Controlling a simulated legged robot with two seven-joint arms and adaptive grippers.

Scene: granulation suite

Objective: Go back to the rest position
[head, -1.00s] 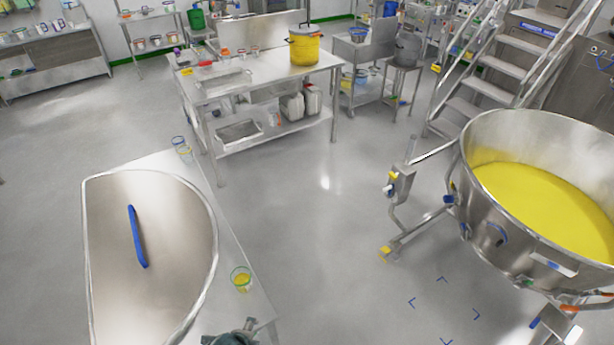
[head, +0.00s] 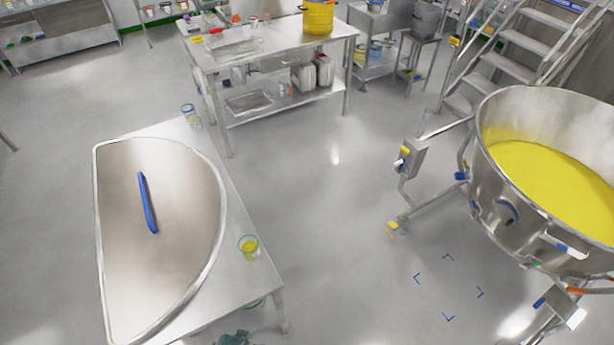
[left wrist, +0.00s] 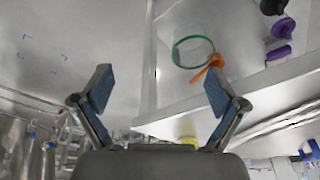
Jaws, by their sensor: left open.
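My left gripper (left wrist: 158,92) shows in the left wrist view with its two blue-padded fingers spread wide and nothing between them. Beyond the fingers are a green-rimmed clear beaker (left wrist: 193,50) and an orange item (left wrist: 208,68) by a pale surface. In the head view, a small dark grey-green part (head: 234,338) shows at the bottom edge, too cut off to identify. My right gripper is in neither view.
A large steel bowl of yellow material (head: 545,180) stands at right. Open floor (head: 330,210) lies between.

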